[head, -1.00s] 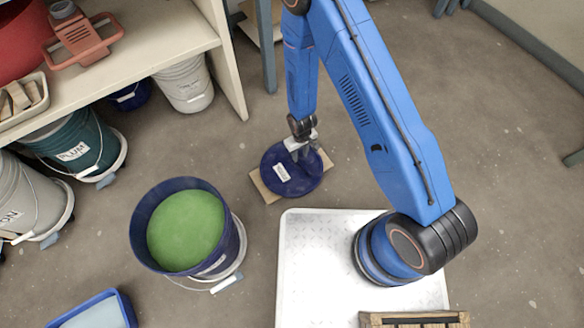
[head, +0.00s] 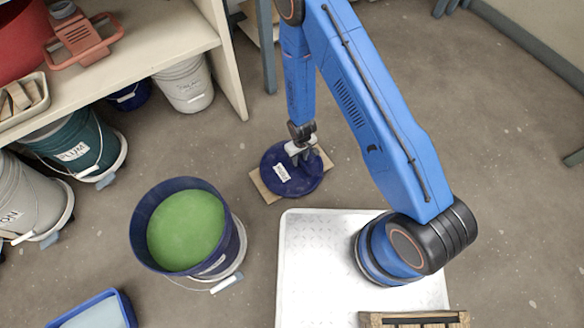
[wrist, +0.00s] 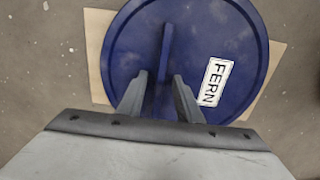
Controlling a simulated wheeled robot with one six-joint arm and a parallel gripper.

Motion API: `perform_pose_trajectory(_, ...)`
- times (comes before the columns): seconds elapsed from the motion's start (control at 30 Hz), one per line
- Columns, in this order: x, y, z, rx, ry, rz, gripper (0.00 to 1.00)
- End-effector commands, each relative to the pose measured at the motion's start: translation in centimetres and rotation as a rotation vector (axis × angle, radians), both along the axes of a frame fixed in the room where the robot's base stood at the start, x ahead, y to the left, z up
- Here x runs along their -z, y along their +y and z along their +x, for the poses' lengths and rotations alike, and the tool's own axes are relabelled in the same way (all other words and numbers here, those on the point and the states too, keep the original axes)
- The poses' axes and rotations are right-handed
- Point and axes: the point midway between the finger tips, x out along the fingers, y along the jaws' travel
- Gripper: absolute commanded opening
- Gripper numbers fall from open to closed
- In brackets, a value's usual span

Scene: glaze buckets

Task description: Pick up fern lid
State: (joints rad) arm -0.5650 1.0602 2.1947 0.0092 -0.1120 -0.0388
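The fern lid (head: 279,180) is a round dark blue disc lying flat on a piece of cardboard on the floor. In the wrist view the lid (wrist: 225,40) has a white label reading FERN and a raised blue rib (wrist: 164,75) across its middle. My gripper (head: 305,158) is over the lid. In the wrist view my gripper (wrist: 162,88) is open, with one finger on each side of the rib and a gap visible on both sides. I cannot tell whether the fingertips touch the lid.
An open blue bucket (head: 144,225) of green glaze (head: 186,230) stands to the lid's lower left. Cardboard (head: 262,187) shows under the lid. A shelf (head: 170,30) with buckets below is at upper left. Floor right of my arm is mostly clear.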

Motion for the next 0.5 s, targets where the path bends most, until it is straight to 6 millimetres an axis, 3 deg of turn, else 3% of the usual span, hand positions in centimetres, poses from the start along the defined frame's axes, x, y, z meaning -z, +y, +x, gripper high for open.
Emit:
perform_pose_trajectory(0.23,0.27,-0.01,-0.01,0.0,0.0,0.0,0.32)
perform_pose_trajectory(0.37,0.26,0.01,0.01,0.0,0.0,0.0,0.03)
perform_pose_trajectory(0.5,0.25,0.01,0.01,0.0,0.0,0.0,0.0)
